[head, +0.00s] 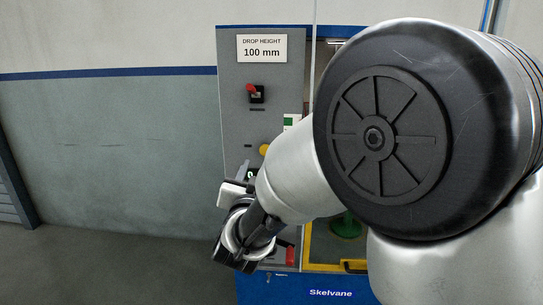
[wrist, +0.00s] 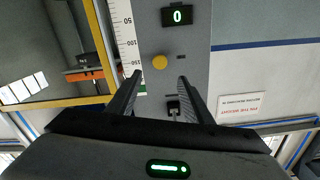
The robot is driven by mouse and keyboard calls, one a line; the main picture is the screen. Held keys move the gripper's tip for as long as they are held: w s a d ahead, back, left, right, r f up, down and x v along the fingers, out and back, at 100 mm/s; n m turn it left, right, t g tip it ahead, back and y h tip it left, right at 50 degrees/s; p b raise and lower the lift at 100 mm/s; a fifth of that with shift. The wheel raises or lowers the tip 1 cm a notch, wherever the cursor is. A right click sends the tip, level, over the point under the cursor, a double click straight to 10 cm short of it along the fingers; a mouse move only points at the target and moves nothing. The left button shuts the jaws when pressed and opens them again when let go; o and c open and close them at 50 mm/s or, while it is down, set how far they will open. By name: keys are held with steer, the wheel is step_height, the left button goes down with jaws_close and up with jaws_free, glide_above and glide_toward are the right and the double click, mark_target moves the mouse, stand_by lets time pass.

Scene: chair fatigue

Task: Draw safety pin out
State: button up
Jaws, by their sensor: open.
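A round yellow knob (wrist: 159,62) stands on the grey panel (wrist: 222,70) in the wrist view, just beyond my fingertips and roughly centred between them. It looks like the safety pin's head, but no pin shaft shows. The same yellow knob (head: 264,149) shows in the head view, at the edge of my arm. My gripper (wrist: 160,76) is open and empty, its two dark fingers reaching toward the panel. I see no contact with the knob. In the head view, my arm covers much of the machine and the fingers are hard to make out.
The panel carries a red-tipped switch (head: 252,91), a "100 mm" sign (head: 262,48) and a lit "0" display (wrist: 177,14). A scale (wrist: 126,40) runs beside it. An orange and black part (wrist: 83,74) is inside the yellow frame. Open floor (head: 110,265) lies left.

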steer(key=w, duration=1.1)
steer(key=shift+d, duration=0.25)
steer(key=shift+w, duration=0.1)
steer(key=shift+b, duration=0.3)
jaws_close()
